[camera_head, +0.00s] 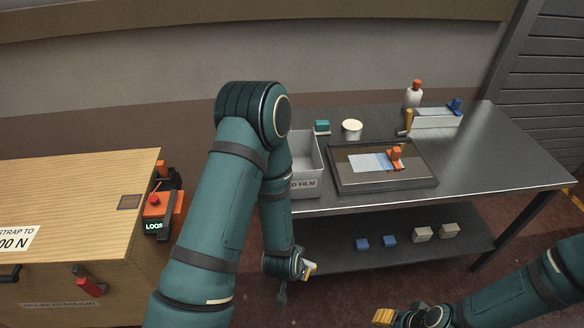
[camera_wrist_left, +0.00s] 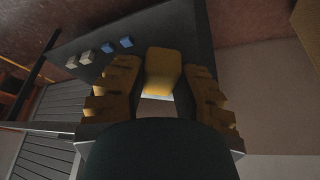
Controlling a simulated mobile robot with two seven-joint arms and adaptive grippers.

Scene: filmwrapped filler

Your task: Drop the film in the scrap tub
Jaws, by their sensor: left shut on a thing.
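The scrap tub is a grey open bin (camera_head: 304,163) at the table's left end in the head view. Its label, ending in "D FILM", is partly hidden by my left arm. My left gripper (camera_head: 300,268) hangs low in front of the table, below the tub. It is shut on a yellow rounded thing (camera_wrist_left: 162,72), seen between its fingers in the left wrist view; a pale patch shows beneath it. I cannot tell whether this is film. A pale blue sheet (camera_head: 365,161) lies in a dark tray (camera_head: 427,180). My right gripper (camera_head: 400,317) is low at the bottom edge, its jaws unclear.
An orange-topped thing (camera_head: 395,155) stands on the sheet. Behind are a white round container (camera_head: 352,127), a bottle (camera_head: 413,97) and a grey box (camera_head: 437,119). Several small blocks sit on the lower shelf (camera_head: 463,239). The metal tabletop's right is clear.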

